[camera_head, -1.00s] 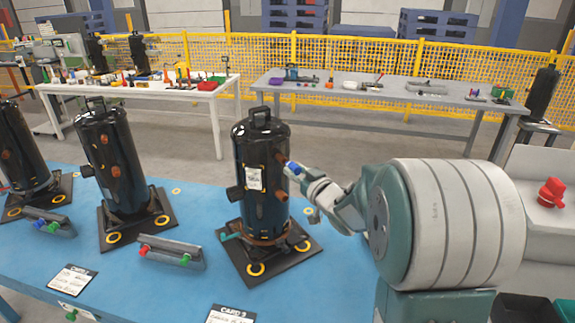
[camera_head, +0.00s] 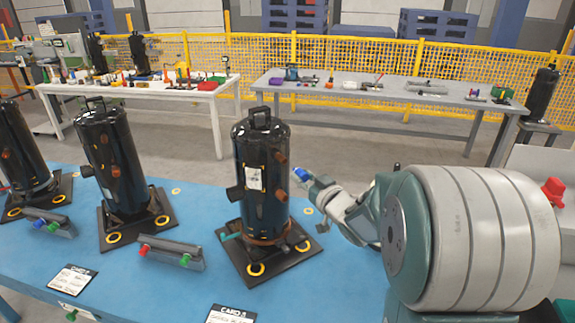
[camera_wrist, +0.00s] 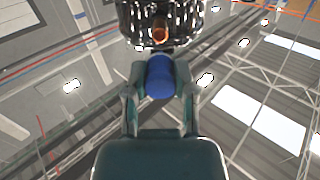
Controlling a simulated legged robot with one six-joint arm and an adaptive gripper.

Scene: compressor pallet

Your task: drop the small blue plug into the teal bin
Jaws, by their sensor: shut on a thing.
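My gripper (camera_head: 316,187) is shut on the small blue plug (camera_head: 300,174), to the right of the nearest black compressor (camera_head: 262,190) and apart from it. In the wrist view the blue plug (camera_wrist: 159,77) sits between the two fingers of my gripper (camera_wrist: 160,90). The compressor's copper-coloured port (camera_wrist: 160,30) shows beyond the plug there. A green-teal edge (camera_head: 565,308) shows at the bottom right of the head view. It may be part of the teal bin, but most of it is hidden or out of frame.
Two more compressors (camera_head: 112,165) stand to the left on the blue table (camera_head: 190,285). A grey holder (camera_head: 168,252) with red and green plugs lies in front. A red knob (camera_head: 553,190) sits at the right. Farther tables (camera_head: 350,95) stand behind.

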